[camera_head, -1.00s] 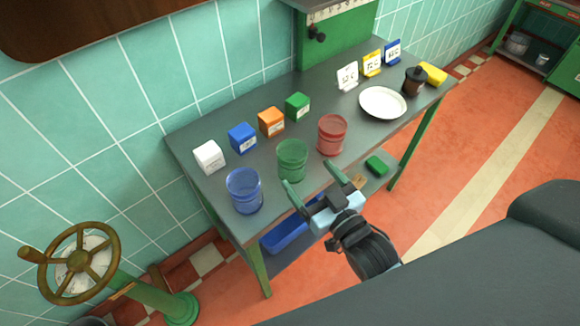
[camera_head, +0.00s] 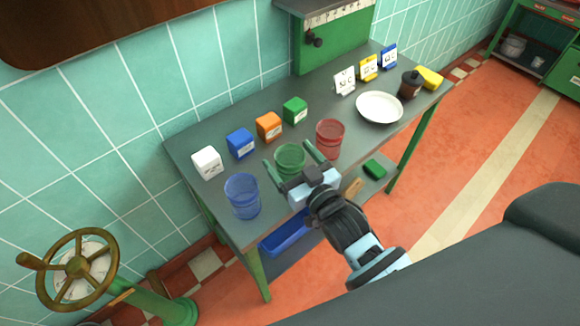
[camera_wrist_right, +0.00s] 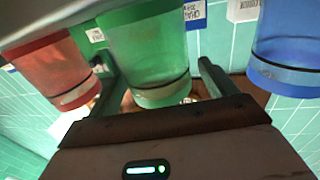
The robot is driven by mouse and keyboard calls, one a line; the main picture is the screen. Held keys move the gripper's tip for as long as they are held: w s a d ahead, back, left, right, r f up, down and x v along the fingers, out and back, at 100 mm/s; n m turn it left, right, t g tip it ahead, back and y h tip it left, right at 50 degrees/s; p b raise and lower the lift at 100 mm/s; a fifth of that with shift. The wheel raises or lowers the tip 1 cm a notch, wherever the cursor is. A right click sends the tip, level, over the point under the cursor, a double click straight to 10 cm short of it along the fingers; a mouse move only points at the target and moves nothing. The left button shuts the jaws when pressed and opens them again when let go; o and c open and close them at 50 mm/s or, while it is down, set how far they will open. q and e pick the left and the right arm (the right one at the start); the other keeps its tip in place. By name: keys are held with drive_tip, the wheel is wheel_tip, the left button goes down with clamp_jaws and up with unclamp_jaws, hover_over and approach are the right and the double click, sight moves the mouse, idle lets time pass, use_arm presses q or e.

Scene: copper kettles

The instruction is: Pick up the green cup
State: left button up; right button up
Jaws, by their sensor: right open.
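The green cup (camera_head: 290,158) is translucent and stands upright on the grey table (camera_head: 215,203), between the blue cup (camera_head: 242,196) and the red cup (camera_head: 329,139). My right gripper (camera_head: 291,160) is open, with one finger on each side of the green cup. In the right wrist view the green cup (camera_wrist_right: 150,55) appears between the two open fingers (camera_wrist_right: 158,78), with visible space beside it. I cannot tell whether either finger touches it. The gripper hides the cup's lower front in the head view. My left gripper is not in view.
The red cup (camera_wrist_right: 52,70) and blue cup (camera_wrist_right: 287,48) flank the green cup closely. Behind stand white (camera_head: 207,162), blue (camera_head: 240,143), orange (camera_head: 269,126) and green (camera_head: 295,110) boxes. A white plate (camera_head: 380,107) lies to the right.

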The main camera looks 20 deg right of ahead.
drive_tip(key=shift+w, duration=0.4)
drive_tip(key=c, duration=1)
drive_tip(key=shift+r+p, duration=0.95)
drive_tip(key=shift+r, duration=4.1)
